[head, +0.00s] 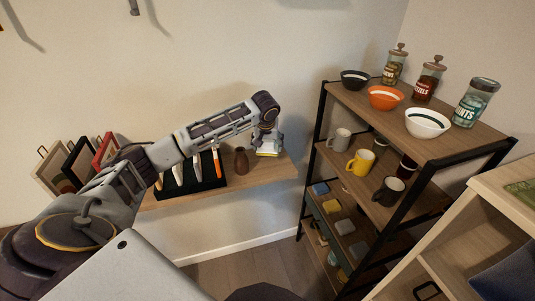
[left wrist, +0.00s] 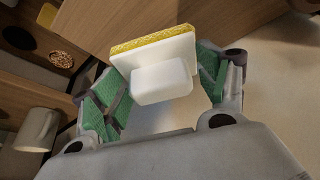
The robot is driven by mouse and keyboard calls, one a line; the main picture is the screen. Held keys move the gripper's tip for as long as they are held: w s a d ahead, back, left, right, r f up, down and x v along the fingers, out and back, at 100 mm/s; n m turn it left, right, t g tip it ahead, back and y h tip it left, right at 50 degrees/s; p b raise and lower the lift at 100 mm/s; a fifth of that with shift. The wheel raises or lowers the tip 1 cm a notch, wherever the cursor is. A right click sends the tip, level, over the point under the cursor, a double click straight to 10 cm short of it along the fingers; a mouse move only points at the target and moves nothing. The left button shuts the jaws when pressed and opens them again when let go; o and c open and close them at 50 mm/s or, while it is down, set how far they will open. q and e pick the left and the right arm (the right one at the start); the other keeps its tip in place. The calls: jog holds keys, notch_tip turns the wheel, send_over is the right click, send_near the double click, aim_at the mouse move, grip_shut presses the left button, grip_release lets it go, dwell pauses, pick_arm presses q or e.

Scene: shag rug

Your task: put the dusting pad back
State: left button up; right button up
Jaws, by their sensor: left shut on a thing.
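The dusting pad (left wrist: 152,58) is a white block with a yellow layer and a smaller white grip block on its back. My left gripper (left wrist: 163,88) is shut on it, with green finger pads on either side of the grip block. In the head view my left gripper (head: 268,142) points down over the right end of the wall shelf. The pad (head: 267,153) shows under it, close to the shelf surface; I cannot tell whether it touches. My right gripper is not in view.
The wall shelf (head: 262,176) holds a brown vase (head: 241,160), a black rack (head: 190,190) with upright items, and several frames (head: 80,162). The black-framed shelving unit (head: 452,138) at right carries bowls, jars, mugs and, lower down, small coloured blocks (head: 331,206).

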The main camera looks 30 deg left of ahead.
aim_at(267, 150)
pick_arm(q)
jog(key=shift+f, duration=2.4)
jog(key=shift+f, duration=0.1)
jog(key=o, duration=1.2)
jog(key=shift+c, duration=0.2)
jog(key=v, duration=1.2)
